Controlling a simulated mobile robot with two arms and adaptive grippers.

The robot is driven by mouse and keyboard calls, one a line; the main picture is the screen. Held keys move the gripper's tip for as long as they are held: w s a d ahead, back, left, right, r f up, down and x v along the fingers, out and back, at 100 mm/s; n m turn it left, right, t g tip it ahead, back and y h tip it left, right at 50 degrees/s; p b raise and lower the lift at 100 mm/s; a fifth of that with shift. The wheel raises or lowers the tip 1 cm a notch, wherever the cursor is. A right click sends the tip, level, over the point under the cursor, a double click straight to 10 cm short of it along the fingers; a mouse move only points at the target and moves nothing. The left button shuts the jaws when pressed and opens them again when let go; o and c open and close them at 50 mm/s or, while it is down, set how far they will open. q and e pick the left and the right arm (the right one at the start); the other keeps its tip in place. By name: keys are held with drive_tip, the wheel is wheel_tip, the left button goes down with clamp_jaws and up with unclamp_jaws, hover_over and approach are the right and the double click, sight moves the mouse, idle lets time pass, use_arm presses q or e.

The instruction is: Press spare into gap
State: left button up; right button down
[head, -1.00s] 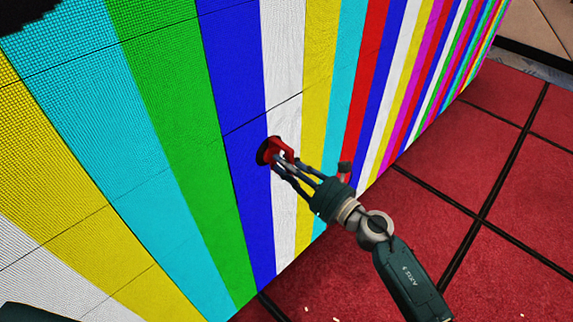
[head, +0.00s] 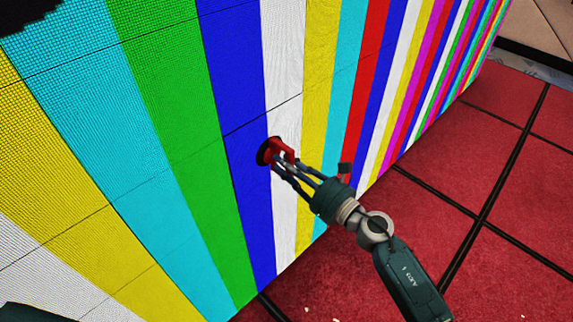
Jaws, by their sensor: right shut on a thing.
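The video wall (head: 177,130) fills the left and middle with lit vertical colour bars and thin panel seams. My right gripper (head: 283,163) is shut on the red handle of a suction cup (head: 274,150). The cup's dark round pad faces the wall over the blue and white bars; I cannot tell whether it touches. No separate spare panel can be made out at the cup. A black patch with a stepped edge (head: 22,12) is at the top left; I cannot tell whether it is the gap. My left gripper is not in view.
A red tiled floor (head: 440,185) with dark joints lies to the right of the wall, with a few small pale bits near the bottom. A beige padded thing (head: 535,22) stands at the top right. The floor beside my right arm is clear.

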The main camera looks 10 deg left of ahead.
drive_tip(key=shift+w+r+p, duration=0.1)
drive_tip(key=shift+r+p, duration=0.25)
drive_tip(key=shift+r, duration=0.1)
drive_tip(key=shift+f, duration=0.1)
idle(0.4)
drive_tip(key=shift+s+d+f, duration=0.1)
drive_tip(key=shift+s+d, duration=0.15)
drive_tip(key=shift+s, duration=0.05)
drive_tip(key=shift+s+d, duration=0.35)
drive_tip(key=shift+d, duration=0.15)
drive_tip(key=shift+f, duration=0.1)
drive_tip(key=v, duration=0.6)
drive_tip(key=shift+b, duration=0.3)
idle(0.6)
